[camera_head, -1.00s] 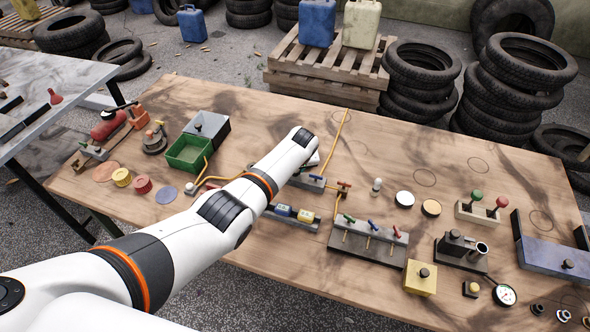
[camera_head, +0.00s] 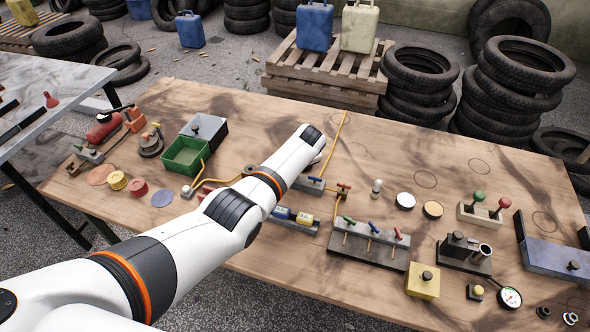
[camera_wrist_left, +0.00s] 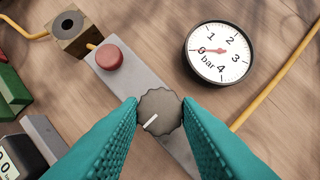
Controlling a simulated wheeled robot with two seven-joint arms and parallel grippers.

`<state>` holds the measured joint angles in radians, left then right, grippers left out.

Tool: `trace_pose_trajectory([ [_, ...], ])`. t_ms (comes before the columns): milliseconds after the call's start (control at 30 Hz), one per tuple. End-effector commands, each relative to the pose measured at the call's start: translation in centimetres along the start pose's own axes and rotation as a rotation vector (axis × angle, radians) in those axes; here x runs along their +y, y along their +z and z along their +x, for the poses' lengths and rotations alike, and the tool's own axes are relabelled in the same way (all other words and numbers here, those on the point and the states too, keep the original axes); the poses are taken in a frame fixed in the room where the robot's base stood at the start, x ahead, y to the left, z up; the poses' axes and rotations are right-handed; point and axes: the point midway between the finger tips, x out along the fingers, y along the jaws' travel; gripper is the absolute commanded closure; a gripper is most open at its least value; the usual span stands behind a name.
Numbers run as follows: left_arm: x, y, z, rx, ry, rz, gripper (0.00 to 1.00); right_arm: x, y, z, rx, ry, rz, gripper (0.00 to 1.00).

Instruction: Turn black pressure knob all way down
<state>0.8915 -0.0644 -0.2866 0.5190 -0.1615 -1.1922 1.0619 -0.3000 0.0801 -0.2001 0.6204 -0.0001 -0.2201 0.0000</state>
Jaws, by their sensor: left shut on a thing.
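The black pressure knob (camera_wrist_left: 160,107) is a dark, scalloped round knob with a white mark pointing to the lower left in the left wrist view. It sits on a grey bar beside a red round button (camera_wrist_left: 110,57). My left gripper (camera_wrist_left: 159,112) has its teal fingers on both sides of the knob and is shut on it. The round white gauge (camera_wrist_left: 220,52), marked in bar, has its red needle at about 0. In the head view my left arm hides the gripper and the knob. My right gripper is not in view.
In the left wrist view a yellow hose (camera_wrist_left: 280,85) runs right of the bar and a brass-coloured block (camera_wrist_left: 83,36) stands at its top end. In the head view a green bin (camera_head: 186,156) and a valve board (camera_head: 368,244) stand left and right of my arm.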

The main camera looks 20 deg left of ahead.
Motion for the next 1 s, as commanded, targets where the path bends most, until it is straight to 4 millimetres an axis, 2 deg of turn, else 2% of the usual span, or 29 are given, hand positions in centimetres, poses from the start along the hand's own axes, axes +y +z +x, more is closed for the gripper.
trace_pose_trajectory([
  [33, 0.0, 0.0, 0.0, 0.0, -0.001, -0.002, 0.93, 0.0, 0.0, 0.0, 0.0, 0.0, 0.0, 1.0],
  [67, 0.0, 0.0, 0.0, 0.0, -0.001, -0.001, 0.67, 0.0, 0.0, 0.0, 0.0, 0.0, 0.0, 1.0],
  [167, 0.0, 0.0, 0.0, 0.0, -0.001, -0.001, 0.5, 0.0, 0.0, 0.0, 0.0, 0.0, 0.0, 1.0],
  [200, 0.0, 0.0, 0.0, 0.0, -0.001, -0.001, 0.48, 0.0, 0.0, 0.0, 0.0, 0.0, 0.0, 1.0],
  [567, -0.1, 0.1, -0.5, 0.0, -0.002, 0.0, 0.48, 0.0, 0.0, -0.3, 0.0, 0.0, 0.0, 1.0],
  [667, -0.1, 0.1, -1.4, 0.0, -0.002, 0.0, 0.48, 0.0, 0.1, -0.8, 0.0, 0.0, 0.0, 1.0],
  [800, 0.0, 0.1, -3.7, 0.0, -0.004, -0.001, 0.48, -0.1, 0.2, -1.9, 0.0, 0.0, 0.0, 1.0],
  [1000, -0.1, 0.0, -7.0, -0.001, -0.004, 0.0, 0.48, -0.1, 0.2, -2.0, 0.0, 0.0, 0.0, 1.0],
])
